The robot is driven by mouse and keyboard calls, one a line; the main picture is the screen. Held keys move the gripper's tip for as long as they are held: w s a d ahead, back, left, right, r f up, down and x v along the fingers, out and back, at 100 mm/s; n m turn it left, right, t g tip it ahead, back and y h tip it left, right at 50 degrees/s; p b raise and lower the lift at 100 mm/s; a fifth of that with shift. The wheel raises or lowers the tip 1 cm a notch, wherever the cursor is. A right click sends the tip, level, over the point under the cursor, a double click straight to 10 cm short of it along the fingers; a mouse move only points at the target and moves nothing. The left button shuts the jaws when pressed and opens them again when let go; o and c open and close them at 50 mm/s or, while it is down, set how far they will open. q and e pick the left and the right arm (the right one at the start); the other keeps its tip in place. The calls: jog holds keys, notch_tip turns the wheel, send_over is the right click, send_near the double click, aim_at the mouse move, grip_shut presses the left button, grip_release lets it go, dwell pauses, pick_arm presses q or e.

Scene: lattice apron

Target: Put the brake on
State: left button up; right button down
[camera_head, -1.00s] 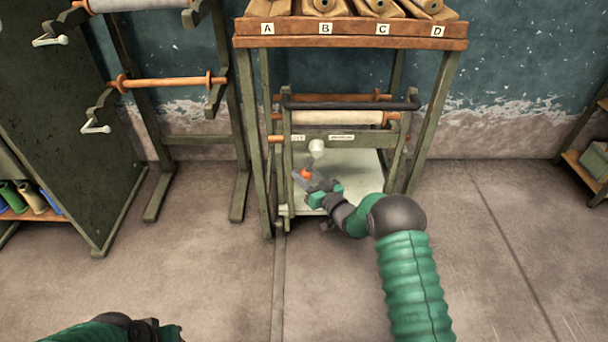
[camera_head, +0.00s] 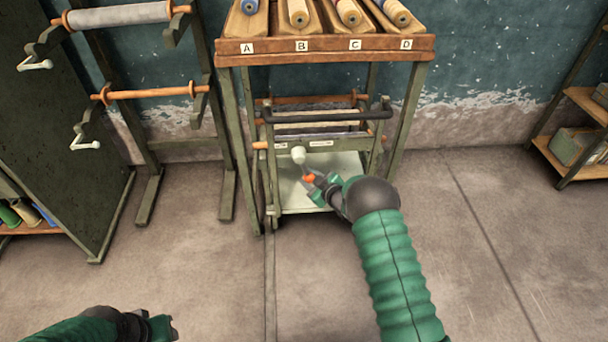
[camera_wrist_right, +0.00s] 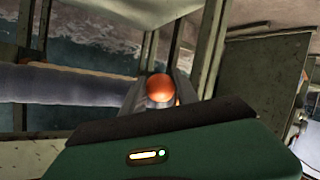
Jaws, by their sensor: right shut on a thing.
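A wheeled-looking green stand (camera_head: 270,195) under the lettered shelf carries rollers and labels on its front bar. An orange knob (camera_head: 309,178) sits at its front, just below a white knob (camera_head: 298,155). My right gripper (camera_head: 312,181) is shut on the orange knob. In the right wrist view the orange knob (camera_wrist_right: 160,88) shows between the dark fingertips. Whatever the knob is attached to is mostly hidden by the gripper. My left gripper (camera_head: 160,325) is low at the left, away from the stand; its jaws are unclear.
A wooden shelf (camera_head: 325,48) marked A to D holds spools above the stand. A rack with rollers and white cranks (camera_head: 85,145) stands to the left, beside a dark panel (camera_head: 75,190). A shelf (camera_head: 575,165) is far right. The floor in front is clear.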

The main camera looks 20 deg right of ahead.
jog(key=shift+s+d+r+h, duration=0.1)
jog(key=shift+d+r+h, duration=0.05)
jog(key=shift+d+h, duration=0.15)
jog(key=shift+n+g+p, duration=0.3)
jog(key=c, duration=0.9)
grip_release()
jog(key=shift+c, duration=0.2)
jog(key=shift+s+d+r+p, duration=0.1)
jog(key=shift+s+r+p, duration=0.15)
jog(key=shift+s+p, duration=0.1)
jog(key=p+v, duration=0.5)
jog(key=v, duration=1.1)
jog(key=shift+f+p, duration=0.3)
jog(key=shift+p, duration=0.1)
